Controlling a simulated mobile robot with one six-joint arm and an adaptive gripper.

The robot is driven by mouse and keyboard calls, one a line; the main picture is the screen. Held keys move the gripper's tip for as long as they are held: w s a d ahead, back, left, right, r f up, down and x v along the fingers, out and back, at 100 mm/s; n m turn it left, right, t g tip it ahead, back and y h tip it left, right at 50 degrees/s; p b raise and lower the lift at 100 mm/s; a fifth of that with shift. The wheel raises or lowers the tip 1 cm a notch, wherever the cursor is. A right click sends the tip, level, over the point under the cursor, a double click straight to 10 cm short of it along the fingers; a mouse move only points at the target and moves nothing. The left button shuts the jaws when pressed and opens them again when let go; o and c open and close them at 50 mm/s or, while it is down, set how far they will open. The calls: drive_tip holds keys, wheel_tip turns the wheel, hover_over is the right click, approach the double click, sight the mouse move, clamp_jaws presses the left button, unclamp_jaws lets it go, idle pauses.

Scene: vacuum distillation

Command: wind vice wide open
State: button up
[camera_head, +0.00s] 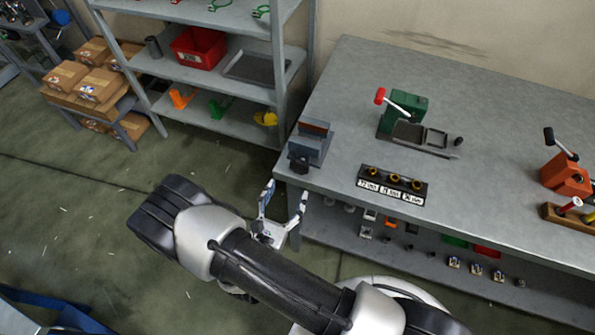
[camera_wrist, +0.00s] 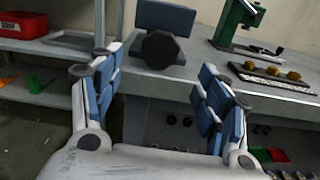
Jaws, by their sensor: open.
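The vice (camera_head: 312,140) is a blue-grey block at the left front corner of the grey workbench. Its dark round knob (camera_head: 299,164) faces the front edge. In the wrist view the vice (camera_wrist: 166,17) stands straight ahead, with the knob (camera_wrist: 160,49) at its front. How far apart its jaws are I cannot tell. My gripper (camera_head: 284,192) is open and empty, in front of the bench edge and short of the knob. In the wrist view the blue-padded fingers of my gripper (camera_wrist: 160,85) are spread on either side below the knob, apart from it.
On the workbench (camera_head: 340,90) stand a green press (camera_head: 405,110), a labelled block with brass pieces (camera_head: 393,185) and an orange press (camera_head: 566,175). A shelf rack (camera_head: 215,115) with a red bin (camera_head: 197,48) stands left of it. A lower bench shelf (camera_head: 345,235) holds small parts.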

sight(299, 169)
drive_tip(key=b+x, duration=0.1)
drive_tip(key=x, duration=0.7)
drive_tip(key=shift+w+d, duration=0.15)
drive_tip(key=shift+w, duration=0.15)
drive_tip(key=shift+c, duration=0.6)
drive_tip(key=c, duration=0.9)
drive_tip(key=shift+n, duration=0.8)
drive_tip(key=shift+c, duration=0.3)
